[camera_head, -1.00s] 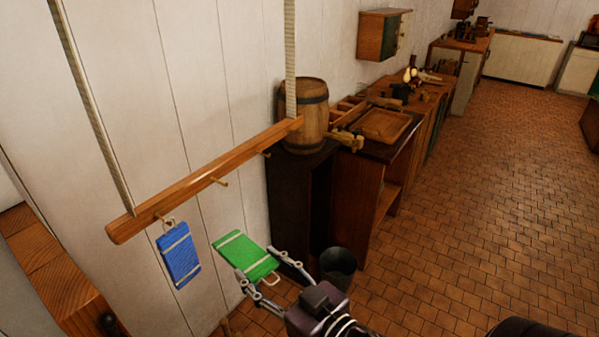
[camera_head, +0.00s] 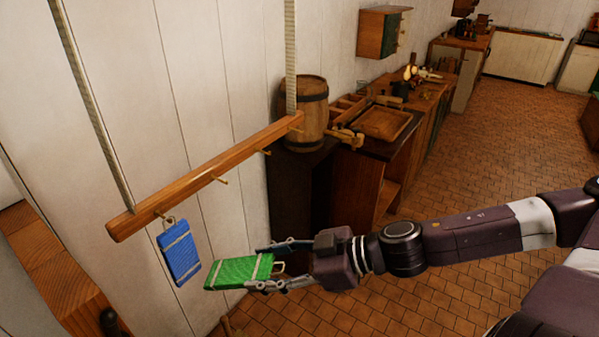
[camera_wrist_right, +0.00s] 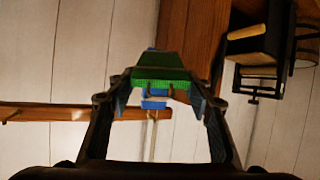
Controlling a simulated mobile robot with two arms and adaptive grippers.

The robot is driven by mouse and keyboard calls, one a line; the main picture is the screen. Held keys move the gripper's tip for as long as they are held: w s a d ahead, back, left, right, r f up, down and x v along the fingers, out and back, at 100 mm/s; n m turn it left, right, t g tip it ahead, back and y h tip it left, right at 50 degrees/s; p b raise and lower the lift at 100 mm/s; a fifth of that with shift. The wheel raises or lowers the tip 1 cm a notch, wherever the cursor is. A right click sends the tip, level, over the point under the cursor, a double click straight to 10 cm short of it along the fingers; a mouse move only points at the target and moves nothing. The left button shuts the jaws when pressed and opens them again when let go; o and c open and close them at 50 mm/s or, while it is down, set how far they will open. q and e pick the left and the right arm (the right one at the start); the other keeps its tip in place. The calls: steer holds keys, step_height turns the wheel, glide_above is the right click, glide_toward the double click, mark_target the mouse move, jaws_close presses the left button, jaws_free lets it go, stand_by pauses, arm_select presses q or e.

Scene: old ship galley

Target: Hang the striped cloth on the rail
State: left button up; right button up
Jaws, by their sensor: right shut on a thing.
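A green cloth (camera_head: 238,272) with pale stripes and a wire loop lies between the fingers of my right gripper (camera_head: 262,266). The gripper is shut on it and holds it in the air, below and in front of the rail (camera_head: 200,180). The loop is on the palm side. The green cloth also shows in the right wrist view (camera_wrist_right: 160,82) between the fingers. A blue striped cloth (camera_head: 178,254) hangs by its loop at the near end of the wooden rail, left of the green one. The rail's other pegs (camera_head: 220,180) look empty. My left gripper is not in view.
The rail hangs on two pale straps (camera_head: 291,60) by the white wall. A barrel (camera_head: 303,112) stands on a dark cabinet beyond its far end. A wooden counter (camera_head: 45,265) is at lower left. The tiled floor at right is open.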

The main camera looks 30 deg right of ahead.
steer(key=shift+s+d+f+n+g+y, duration=0.25)
steer(key=shift+s+f+n+g, duration=0.1)
steer(key=shift+n+g, duration=0.25)
steer(key=shift+s+d+f+n+g+y, duration=0.2)
steer(key=shift+f+n+g+y, duration=0.1)
steer(key=shift+n+g, duration=0.3)
steer(key=s+d+f+n+g+h, duration=0.3)
steer(key=s+d+n+g, duration=0.4)
steer(key=n+g, duration=0.4)
steer(key=shift+d+f+n+h, duration=0.4)
steer(key=shift+d+n, duration=0.5)
steer(key=shift+n, duration=1)
steer(key=shift+w+d+r+h, duration=0.1)
steer(key=shift+d+h, duration=0.15)
steer(key=shift+d+n, duration=0.1)
steer(key=shift+n, duration=0.2)
